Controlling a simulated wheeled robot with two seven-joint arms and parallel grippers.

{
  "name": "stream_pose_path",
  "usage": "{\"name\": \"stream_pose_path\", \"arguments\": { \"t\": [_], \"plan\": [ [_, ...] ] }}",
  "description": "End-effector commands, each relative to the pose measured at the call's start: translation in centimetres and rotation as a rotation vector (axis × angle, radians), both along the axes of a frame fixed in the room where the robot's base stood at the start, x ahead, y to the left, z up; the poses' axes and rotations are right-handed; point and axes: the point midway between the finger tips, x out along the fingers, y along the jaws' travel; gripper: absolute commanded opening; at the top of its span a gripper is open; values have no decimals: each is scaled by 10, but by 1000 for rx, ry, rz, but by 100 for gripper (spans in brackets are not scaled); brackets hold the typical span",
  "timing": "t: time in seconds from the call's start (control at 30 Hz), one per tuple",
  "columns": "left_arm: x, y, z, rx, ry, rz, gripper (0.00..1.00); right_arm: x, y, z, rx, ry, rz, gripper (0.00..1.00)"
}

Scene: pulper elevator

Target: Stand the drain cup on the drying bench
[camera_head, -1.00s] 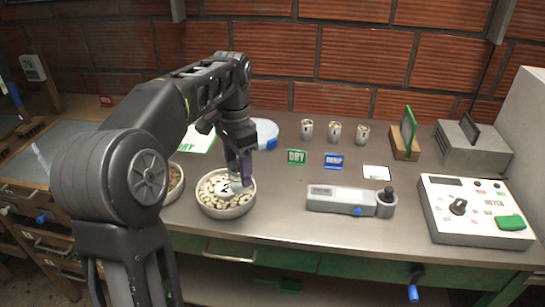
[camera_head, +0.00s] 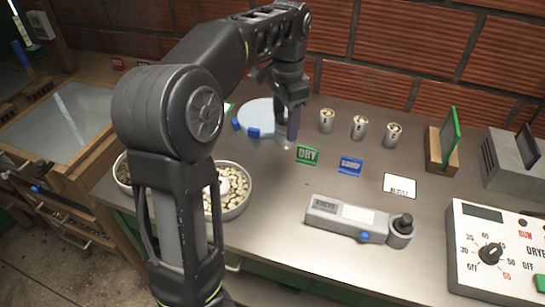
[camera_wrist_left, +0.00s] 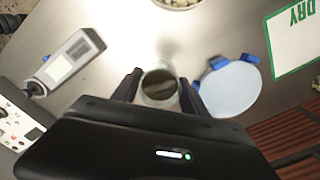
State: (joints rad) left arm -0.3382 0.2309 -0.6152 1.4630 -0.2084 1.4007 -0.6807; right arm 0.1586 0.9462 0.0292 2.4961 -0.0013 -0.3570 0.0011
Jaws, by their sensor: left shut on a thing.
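My left gripper (camera_head: 292,108) is over the steel worktop, right of a round pale-blue disc (camera_head: 262,112) with blue tabs. It is shut on a pale, see-through cup (camera_head: 285,142), which I take to be the drain cup. In the left wrist view, the cup (camera_wrist_left: 159,86) sits between the two fingers (camera_wrist_left: 160,88), with a dark inside. The cup looks upright, close to the worktop; I cannot tell whether it touches it. A wood-framed mesh tray bench (camera_head: 62,122), possibly the drying bench, stands at the far left. My right gripper does not show.
A bowl of beans (camera_head: 238,196) is partly behind my left arm. Three small cups (camera_head: 359,127) line the back. A grey meter (camera_head: 352,217) and a dryer control box (camera_head: 495,250) are right.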

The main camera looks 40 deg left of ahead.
Motion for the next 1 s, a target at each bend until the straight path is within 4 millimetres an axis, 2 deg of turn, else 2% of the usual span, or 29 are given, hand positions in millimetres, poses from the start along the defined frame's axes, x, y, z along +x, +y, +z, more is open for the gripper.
{"name": "stream_pose_path", "arguments": {
  "t": [0.17, 0.4, 0.8, 1.0],
  "plan": [
    [0, -1, -16, -1, 3, -1, 10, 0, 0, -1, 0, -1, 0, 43],
    [0, 0, -57, 0, 2, -2, 10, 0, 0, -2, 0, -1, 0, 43],
    [0, 0, -65, 0, 0, 0, 10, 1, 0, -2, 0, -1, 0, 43],
    [0, 0, -90, 0, 2, -1, 10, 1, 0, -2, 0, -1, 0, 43]
  ]
}}
